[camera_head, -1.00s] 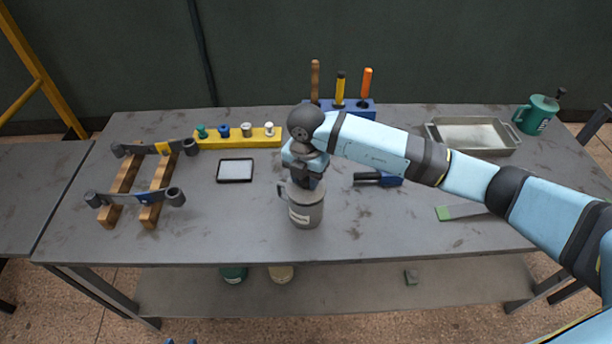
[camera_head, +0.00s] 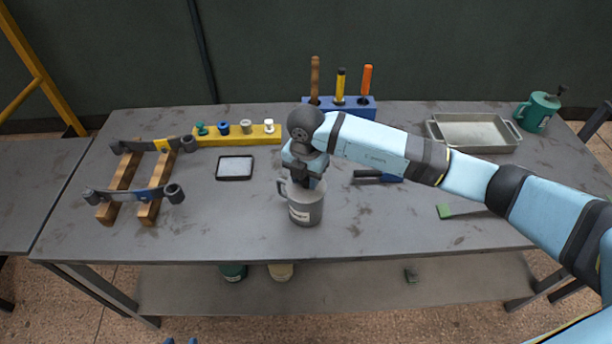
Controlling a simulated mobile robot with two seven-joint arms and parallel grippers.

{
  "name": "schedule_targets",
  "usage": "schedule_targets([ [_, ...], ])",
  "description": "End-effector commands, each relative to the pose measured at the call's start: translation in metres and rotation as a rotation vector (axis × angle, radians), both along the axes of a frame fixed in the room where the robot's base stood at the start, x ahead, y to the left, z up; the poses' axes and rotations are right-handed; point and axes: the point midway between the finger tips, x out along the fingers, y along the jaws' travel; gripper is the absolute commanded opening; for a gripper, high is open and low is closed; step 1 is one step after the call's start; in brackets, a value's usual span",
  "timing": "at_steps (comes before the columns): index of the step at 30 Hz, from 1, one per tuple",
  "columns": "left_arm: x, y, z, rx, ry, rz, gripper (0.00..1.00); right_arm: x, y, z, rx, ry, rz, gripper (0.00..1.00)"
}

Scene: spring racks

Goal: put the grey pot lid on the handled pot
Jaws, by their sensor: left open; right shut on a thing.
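The handled pot (camera_head: 306,207) is a grey mug-like pot with a pale label and a handle on its left side. It stands upright near the middle of the table. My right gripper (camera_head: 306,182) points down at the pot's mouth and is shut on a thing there. That thing seems to be the grey pot lid, but the fingers and wrist largely hide it. I cannot tell whether it rests fully on the rim.
A black-framed tablet (camera_head: 235,168), a yellow rack (camera_head: 238,137) and wooden rails (camera_head: 123,185) with springs lie left. A blue tool block (camera_head: 350,107) stands behind. A metal tray (camera_head: 475,133) and green pot (camera_head: 537,112) stand right. The front table edge is clear.

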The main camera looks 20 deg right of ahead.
Motion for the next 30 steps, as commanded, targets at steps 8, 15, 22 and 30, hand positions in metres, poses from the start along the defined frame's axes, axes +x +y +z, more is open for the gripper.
schedule_targets([
  [8,0.0000,0.0000,-0.0029,0.000,0.000,0.000,0.44,0.0002,-0.0001,-0.0046,0.000,0.000,0.000,0.11],
  [15,0.0001,0.0000,-0.0026,0.000,0.000,0.000,0.44,0.0001,0.0000,-0.0044,0.000,0.000,0.000,0.57],
  [22,0.0002,0.0000,-0.0023,0.000,-0.001,0.000,0.44,0.0001,0.0000,-0.0044,0.000,0.000,0.000,0.64],
  [30,0.0003,0.0000,-0.0017,-0.001,-0.002,0.000,0.44,0.0000,0.0000,-0.0045,0.000,0.000,0.000,1.00],
])
